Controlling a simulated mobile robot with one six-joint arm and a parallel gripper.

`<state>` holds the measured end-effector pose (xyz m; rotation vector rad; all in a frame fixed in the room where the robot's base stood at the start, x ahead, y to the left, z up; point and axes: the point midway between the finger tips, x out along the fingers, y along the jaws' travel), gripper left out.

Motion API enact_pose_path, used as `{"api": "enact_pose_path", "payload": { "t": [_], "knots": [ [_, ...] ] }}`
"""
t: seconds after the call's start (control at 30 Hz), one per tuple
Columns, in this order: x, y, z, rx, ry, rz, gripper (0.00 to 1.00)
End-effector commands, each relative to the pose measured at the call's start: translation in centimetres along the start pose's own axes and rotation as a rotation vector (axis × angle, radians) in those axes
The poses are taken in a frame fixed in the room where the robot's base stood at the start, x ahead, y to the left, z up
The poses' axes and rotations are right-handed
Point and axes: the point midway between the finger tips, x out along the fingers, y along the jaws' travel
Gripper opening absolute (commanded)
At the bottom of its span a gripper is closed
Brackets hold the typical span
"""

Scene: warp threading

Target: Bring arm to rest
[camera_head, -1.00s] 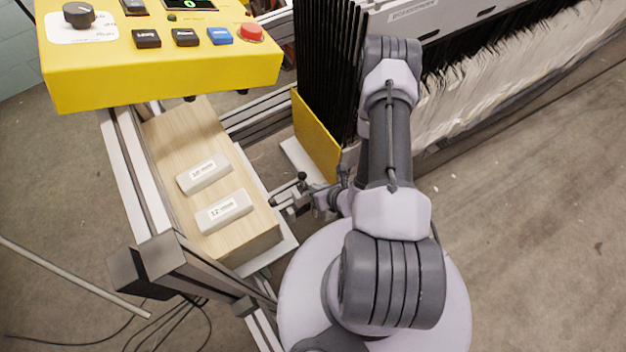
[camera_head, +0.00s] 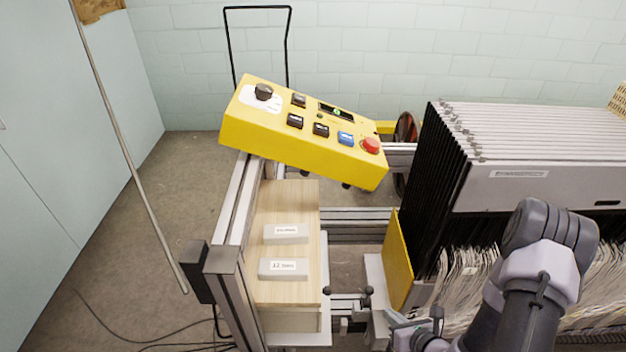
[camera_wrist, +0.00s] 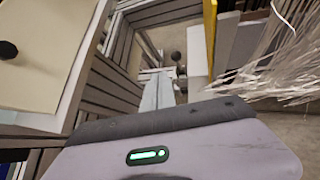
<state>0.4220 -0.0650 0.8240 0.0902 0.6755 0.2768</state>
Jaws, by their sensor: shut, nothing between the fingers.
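My gripper (camera_wrist: 160,78) shows in the wrist view as pale fingers beyond the rounded wrist housing, shut with nothing between them. Its tips point toward a metal rail area with dark round knobs. In the head view my arm (camera_head: 530,300) is folded at the lower right, with its wrist low beside the wooden block. The gripper's tips are hard to make out there.
A wooden block (camera_head: 290,206) carries two labelled pale pieces (camera_head: 286,233) (camera_head: 283,268). A yellow control box (camera_head: 300,140) stands above it. A yellow plate (camera_head: 398,262), black frames and loose white threads (camera_head: 455,280) are close to the arm. Open floor lies left.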

Motion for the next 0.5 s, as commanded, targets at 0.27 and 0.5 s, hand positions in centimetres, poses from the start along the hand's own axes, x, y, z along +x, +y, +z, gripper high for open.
{"api": "enact_pose_path", "payload": {
  "t": [0.27, 0.5],
  "knots": [
    [-2.8, 8.0, 12.2, -0.386, -0.122, 0.302, 0.00],
    [-14.5, 21.4, 19.9, -1.252, -0.130, 0.684, 0.00]
  ]
}}
